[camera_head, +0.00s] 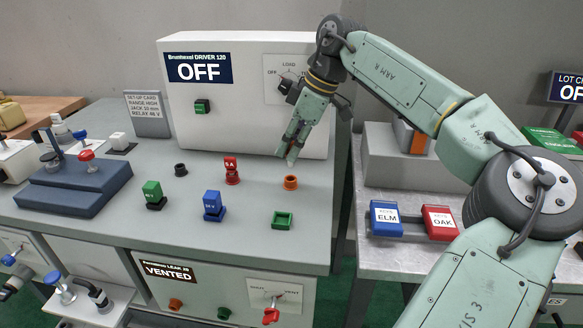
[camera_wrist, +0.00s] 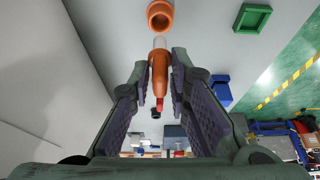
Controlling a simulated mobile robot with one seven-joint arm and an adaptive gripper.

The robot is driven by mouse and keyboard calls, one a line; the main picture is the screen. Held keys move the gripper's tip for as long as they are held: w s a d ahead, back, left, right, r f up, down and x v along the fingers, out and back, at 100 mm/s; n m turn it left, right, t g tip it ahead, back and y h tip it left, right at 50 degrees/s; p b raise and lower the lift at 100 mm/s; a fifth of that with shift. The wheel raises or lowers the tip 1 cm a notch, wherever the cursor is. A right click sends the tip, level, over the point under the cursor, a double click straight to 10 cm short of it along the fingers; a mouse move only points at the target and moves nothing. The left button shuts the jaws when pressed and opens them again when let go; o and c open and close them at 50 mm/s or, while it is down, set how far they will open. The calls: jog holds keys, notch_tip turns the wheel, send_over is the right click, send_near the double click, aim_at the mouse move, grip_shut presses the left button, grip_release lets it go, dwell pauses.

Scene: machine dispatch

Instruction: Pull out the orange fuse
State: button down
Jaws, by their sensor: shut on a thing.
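My gripper (camera_head: 291,155) is above the grey bench top, pointing down over the round orange socket (camera_head: 290,183). In the wrist view my gripper (camera_wrist: 162,85) is shut on the orange fuse (camera_wrist: 160,70), which sits between the two dark finger pads. The fuse's pale, clear end points toward the orange socket (camera_wrist: 160,15), whose opening shows. The fuse looks clear of the socket, with a small gap between them. In the head view the fingers mostly hide the fuse.
A red 5A piece (camera_head: 232,170), a blue block (camera_head: 213,206) and a green block (camera_head: 153,195) stand left of the socket. An empty-looking green square holder (camera_head: 282,220) lies in front. The white driver cabinet (camera_head: 240,120) stands close behind. Blue and red key boxes (camera_head: 386,218) are right.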

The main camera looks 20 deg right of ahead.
jog(key=shift+r, duration=0.4)
jog(key=shift+r+p, duration=1.25)
jog(key=shift+p, duration=0.05)
